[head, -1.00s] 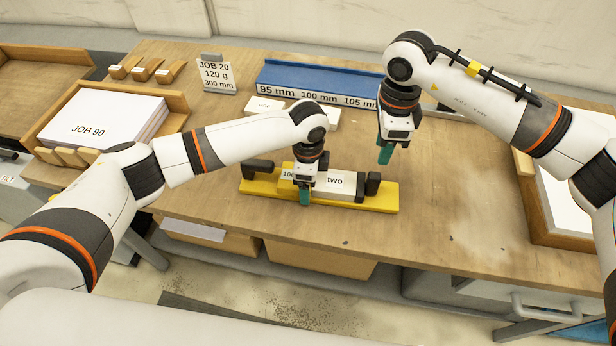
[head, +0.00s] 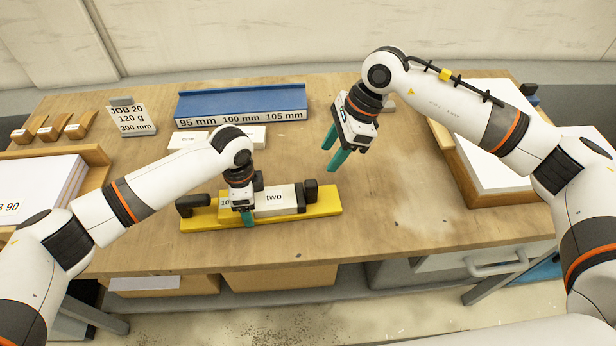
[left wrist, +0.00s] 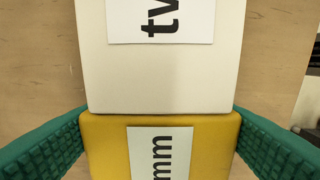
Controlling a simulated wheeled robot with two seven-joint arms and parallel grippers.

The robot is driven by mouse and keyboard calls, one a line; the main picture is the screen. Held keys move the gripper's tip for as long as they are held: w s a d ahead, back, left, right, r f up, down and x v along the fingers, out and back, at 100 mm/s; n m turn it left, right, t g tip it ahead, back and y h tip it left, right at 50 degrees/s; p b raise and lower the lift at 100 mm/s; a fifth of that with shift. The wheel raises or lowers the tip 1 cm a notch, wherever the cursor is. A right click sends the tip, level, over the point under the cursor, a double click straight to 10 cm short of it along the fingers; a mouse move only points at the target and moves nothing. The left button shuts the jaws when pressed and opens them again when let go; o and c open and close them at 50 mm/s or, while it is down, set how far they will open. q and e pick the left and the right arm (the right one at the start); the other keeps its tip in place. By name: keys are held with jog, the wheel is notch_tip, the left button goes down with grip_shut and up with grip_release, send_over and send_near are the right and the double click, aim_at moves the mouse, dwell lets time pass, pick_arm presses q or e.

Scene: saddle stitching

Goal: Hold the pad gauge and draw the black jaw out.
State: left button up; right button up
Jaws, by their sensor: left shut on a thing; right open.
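The pad gauge is a long yellow bar (head: 325,207) lying on the table, with a raised yellow part labelled "10…" (head: 225,203). A black block, the jaw (head: 311,190), stands at its right part, and another black piece (head: 192,205) is at its left end. A white block labelled "two" (head: 275,200) lies between, close to the right black jaw. My left gripper (head: 247,217) is shut on the raised yellow part; in the left wrist view the green fingers flank that yellow part (left wrist: 110,150), beside the white block (left wrist: 160,80). My right gripper (head: 337,160) is open and empty, above and behind the jaw.
A blue rack (head: 240,102) marked 95, 100 and 105 mm stands behind. White labelled blocks (head: 187,141) lie before it. A job card (head: 132,117) stands at back left. A wooden paper tray (head: 462,165) is at right. The table right of the gauge is clear.

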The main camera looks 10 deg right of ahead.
aim_at(312, 183)
jog(key=x, duration=1.1)
jog(key=shift+a+f, duration=0.25)
jog(key=shift+f, duration=0.1)
grip_shut()
